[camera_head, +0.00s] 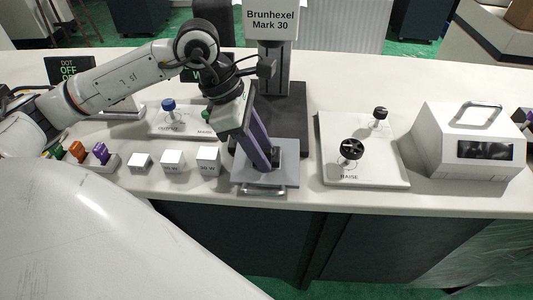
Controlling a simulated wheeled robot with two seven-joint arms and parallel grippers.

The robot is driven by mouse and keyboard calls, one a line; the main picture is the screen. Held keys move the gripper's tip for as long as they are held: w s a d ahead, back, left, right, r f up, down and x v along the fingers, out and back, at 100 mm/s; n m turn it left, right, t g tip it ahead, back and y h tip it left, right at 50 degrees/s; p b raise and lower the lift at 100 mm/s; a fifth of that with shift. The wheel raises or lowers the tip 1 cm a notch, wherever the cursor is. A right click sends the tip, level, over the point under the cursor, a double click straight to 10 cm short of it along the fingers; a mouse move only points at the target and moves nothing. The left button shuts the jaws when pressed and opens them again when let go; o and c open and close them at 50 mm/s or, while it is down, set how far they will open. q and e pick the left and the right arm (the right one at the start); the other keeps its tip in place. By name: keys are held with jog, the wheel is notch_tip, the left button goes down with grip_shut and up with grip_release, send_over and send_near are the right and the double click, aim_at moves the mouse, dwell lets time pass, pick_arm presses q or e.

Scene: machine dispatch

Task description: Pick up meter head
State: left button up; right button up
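My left gripper (268,166) points down at the small grey plate with a front handle (264,187) at the counter's front edge, below the machine signed "Brunhexel Mark 30". A small dark block (276,156) shows beside the fingertips on this plate. It may be the meter head, but the fingers and arm partly hide it. I cannot tell whether the fingers touch it or how far apart they are. My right gripper is not in view.
Three white cubes (173,161) stand left of the plate. Further left is a rack of coloured pieces (100,153). To the right are a panel with black knobs (362,176) and a white box with a dark display (484,150). The dark machine base (290,130) stands behind.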

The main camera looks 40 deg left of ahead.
pick_arm(q)
grip_shut()
